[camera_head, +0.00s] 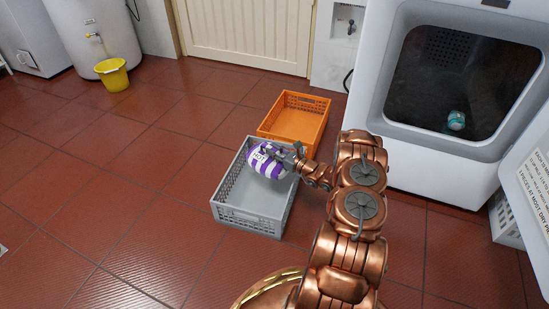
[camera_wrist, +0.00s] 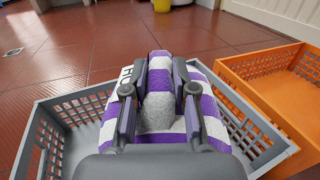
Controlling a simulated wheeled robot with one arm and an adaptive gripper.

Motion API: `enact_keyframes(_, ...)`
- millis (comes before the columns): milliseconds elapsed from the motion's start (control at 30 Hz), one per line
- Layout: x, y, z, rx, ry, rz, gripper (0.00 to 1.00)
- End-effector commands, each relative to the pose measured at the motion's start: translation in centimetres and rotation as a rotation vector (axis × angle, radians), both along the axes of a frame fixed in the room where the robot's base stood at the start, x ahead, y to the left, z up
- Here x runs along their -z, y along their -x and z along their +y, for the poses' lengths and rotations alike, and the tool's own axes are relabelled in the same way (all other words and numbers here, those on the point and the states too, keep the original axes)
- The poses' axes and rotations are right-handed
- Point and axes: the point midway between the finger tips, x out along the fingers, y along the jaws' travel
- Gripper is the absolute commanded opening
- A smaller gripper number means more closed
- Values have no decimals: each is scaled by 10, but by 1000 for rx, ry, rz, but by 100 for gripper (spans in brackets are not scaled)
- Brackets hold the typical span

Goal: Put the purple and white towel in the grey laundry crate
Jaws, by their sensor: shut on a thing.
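The purple and white striped towel (camera_head: 267,161) is bunched up in my gripper (camera_head: 297,157). In the wrist view the two fingers of my gripper (camera_wrist: 159,97) press on the towel (camera_wrist: 205,104) from both sides. The grey laundry crate (camera_head: 221,198) stands on the floor, and its visible bottom is bare. The towel is over the far part of the crate, around rim height. I cannot tell whether its underside touches anything. The wrist view shows the grey crate walls (camera_wrist: 37,142) on both sides of the towel.
An orange crate (camera_head: 284,132) stands directly behind the grey one; it also shows in the wrist view (camera_wrist: 256,70). A white machine (camera_head: 440,150) with an open drum holding a teal and white item (camera_head: 456,120) is at right. A yellow bucket (camera_head: 112,75) stands far left. The left floor is clear.

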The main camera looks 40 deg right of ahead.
Motion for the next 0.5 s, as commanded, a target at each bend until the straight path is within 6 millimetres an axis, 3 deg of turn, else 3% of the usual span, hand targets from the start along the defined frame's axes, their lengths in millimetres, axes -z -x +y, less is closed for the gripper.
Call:
enact_keyframes(200, 28, 1, -1, 2, -2, 0, 0)
enact_keyframes(500, 30, 1, -1, 3, -2, 0, 0)
